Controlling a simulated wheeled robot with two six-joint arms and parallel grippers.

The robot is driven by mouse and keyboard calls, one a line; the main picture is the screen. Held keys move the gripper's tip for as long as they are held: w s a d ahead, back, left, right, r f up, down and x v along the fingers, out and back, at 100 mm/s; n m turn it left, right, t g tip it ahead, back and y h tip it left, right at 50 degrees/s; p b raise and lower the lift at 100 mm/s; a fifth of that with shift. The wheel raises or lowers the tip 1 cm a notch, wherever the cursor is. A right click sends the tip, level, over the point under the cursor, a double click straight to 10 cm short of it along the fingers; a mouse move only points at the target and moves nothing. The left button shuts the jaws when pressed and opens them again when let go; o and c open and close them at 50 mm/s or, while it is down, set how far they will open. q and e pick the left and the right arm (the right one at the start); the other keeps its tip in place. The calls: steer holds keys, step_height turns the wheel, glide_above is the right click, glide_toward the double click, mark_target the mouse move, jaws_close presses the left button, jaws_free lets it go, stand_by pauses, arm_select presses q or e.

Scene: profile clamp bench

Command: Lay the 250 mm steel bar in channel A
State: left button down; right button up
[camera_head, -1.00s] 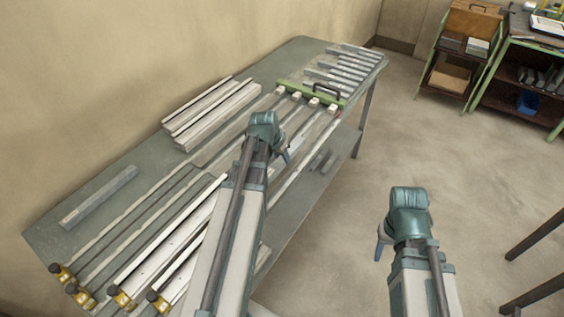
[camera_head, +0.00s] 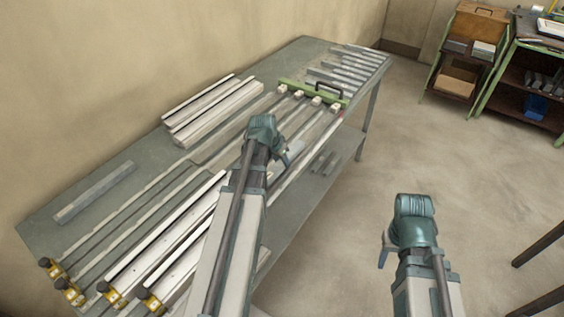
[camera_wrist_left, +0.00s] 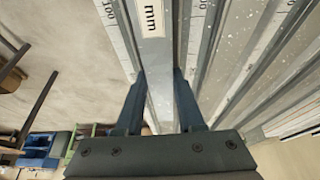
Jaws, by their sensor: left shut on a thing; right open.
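My left gripper (camera_head: 284,158) is over the front side of the bench. In the left wrist view its two fingers (camera_wrist_left: 160,102) are shut on a grey steel bar (camera_wrist_left: 154,75), one finger on each side. The bar carries a white label ending in "mm"; its number is cut off, so I cannot read the length. In the head view my arm and hand hide most of this bar. Long clamp channels (camera_head: 150,210) run along the bench; I cannot tell which is A. My right gripper (camera_head: 384,252) is open and empty, over the floor right of the bench.
A lone grey bar (camera_head: 95,193) lies at the bench's left. Pale profiles (camera_head: 215,112) lie along the wall side. A green crosspiece with a black handle (camera_head: 318,93) spans the far channel ends. Several bars (camera_head: 345,72) lie beyond it. Yellow clamp ends (camera_head: 70,292) are nearest.

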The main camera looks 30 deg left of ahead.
arm_select(q)
steer(key=shift+f+b, duration=0.4)
steer(key=c, duration=0.5)
jaws_free()
steer(key=shift+s+d, duration=0.1)
steer(key=shift+s, duration=0.1)
steer(key=shift+w+r+p, duration=0.15)
steer(key=shift+r+p, duration=0.4)
steer(key=shift+p, duration=0.15)
steer(key=p+v, duration=1)
steer(key=v, duration=0.1)
steer(key=shift+r+p, duration=0.35)
steer(key=shift+r, duration=0.05)
steer(key=shift+s+d+f+m+g+y, duration=0.65)
steer(key=shift+s+d, duration=1.35)
steer(key=shift+d, duration=3.1)
steer(key=shift+s+d+r+m+g+h, duration=0.2)
steer(key=shift+s+d+g, duration=1.35)
steer(key=shift+d, duration=3.55)
steer(key=shift+s+d+f+m+g+y, duration=0.45)
steer(key=shift+s+d, duration=2.05)
steer(key=shift+d, duration=2.65)
